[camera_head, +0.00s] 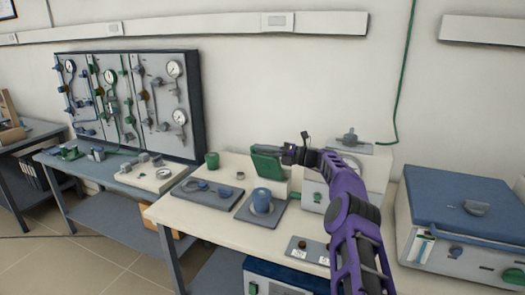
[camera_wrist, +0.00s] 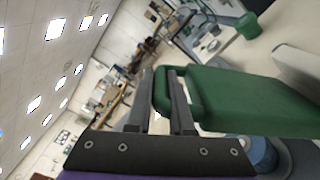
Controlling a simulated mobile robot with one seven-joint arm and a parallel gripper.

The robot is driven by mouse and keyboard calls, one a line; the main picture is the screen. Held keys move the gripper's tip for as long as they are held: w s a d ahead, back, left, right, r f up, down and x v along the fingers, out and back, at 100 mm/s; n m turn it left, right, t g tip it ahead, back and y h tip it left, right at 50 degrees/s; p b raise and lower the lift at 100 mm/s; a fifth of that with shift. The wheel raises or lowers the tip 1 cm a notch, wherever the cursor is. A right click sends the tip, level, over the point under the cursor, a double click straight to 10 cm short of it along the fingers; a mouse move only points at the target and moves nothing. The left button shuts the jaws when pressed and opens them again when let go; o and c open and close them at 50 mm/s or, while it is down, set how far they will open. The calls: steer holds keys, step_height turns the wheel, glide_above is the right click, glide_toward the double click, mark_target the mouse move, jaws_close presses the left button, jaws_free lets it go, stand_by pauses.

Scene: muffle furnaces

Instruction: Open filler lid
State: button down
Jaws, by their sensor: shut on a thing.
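The green filler lid (camera_head: 267,165) stands raised and tilted beside the white device (camera_head: 314,192) on the light bench. It fills the right half of the wrist view (camera_wrist: 245,98) as a thick green slab. My gripper (camera_head: 288,154) is at the lid's upper right edge in the head view. The lid's hinge is hidden.
A blue container (camera_head: 262,200) on a grey mat stands in front of the lid. A grey tray (camera_head: 207,195) and a green cup (camera_head: 212,160) are to the left. A blue-topped machine (camera_head: 455,205) stands at the right. A gauge panel (camera_head: 130,105) is at the back left.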

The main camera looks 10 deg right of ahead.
steer(key=c, duration=1.1)
jaws_free()
steer(key=v, duration=1.7)
steer(key=shift+s+d, duration=0.1)
steer(key=shift+s, duration=0.05)
